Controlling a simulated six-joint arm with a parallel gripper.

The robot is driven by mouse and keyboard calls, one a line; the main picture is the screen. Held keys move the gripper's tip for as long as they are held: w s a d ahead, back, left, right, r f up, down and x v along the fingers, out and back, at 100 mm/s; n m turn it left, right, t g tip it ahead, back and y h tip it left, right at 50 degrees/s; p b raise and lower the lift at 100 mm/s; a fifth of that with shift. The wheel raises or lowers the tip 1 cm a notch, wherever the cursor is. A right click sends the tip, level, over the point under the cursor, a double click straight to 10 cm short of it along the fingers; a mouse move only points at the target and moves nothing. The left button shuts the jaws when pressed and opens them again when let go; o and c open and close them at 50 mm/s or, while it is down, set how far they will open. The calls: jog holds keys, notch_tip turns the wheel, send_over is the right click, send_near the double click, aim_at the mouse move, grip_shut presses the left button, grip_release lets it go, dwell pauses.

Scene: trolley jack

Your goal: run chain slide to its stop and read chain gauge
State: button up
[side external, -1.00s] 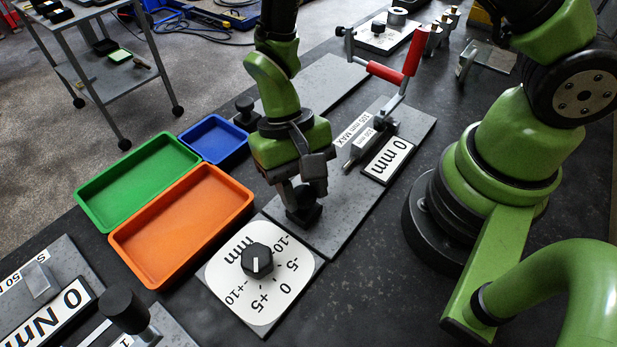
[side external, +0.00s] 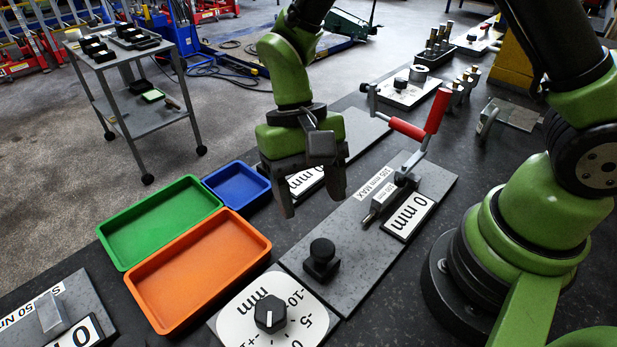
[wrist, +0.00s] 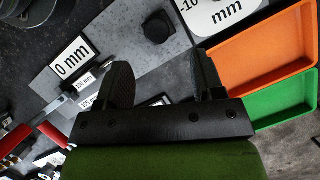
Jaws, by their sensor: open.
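No part reads "chain", so I cannot tell which slide bears that name. A black knobbed slider (side external: 322,258) stands at the near end of a grey slide plate (side external: 365,258); it also shows in the wrist view (wrist: 157,27). That plate's gauge (side external: 408,216) reads 0 mm, beside a strip marked 105 mm MAX and a red-handled lever (side external: 432,115). My gripper (side external: 311,200) is open and empty, raised above and behind the slider. Behind it, a second plate (side external: 362,130) has a gauge (side external: 306,182) ending in mm, partly hidden. A dark block (wrist: 155,101) shows between my fingers in the wrist view.
Green (side external: 160,222), orange (side external: 200,270) and blue (side external: 237,185) trays lie left of the plates. A dial (side external: 270,313) marked in mm stands at the front. A torque gauge plate (side external: 60,310) is front left. More fixtures stand along the back right.

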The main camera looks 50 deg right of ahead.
aim_at(323, 247)
jog(key=shift+v, duration=1)
jog(key=s+f+n+h, duration=0.1)
jog(key=f+n, duration=0.2)
jog(key=s+f+n+h, duration=0.1)
jog(key=f+n, duration=0.2)
jog(key=s+a+f+n+h, duration=0.1)
jog(key=f+n, duration=0.2)
jog(key=shift+s+a+f, duration=0.1)
jog(key=shift+s+f, duration=0.05)
jog(key=shift+s, duration=0.1)
jog(key=shift+c, duration=0.4)
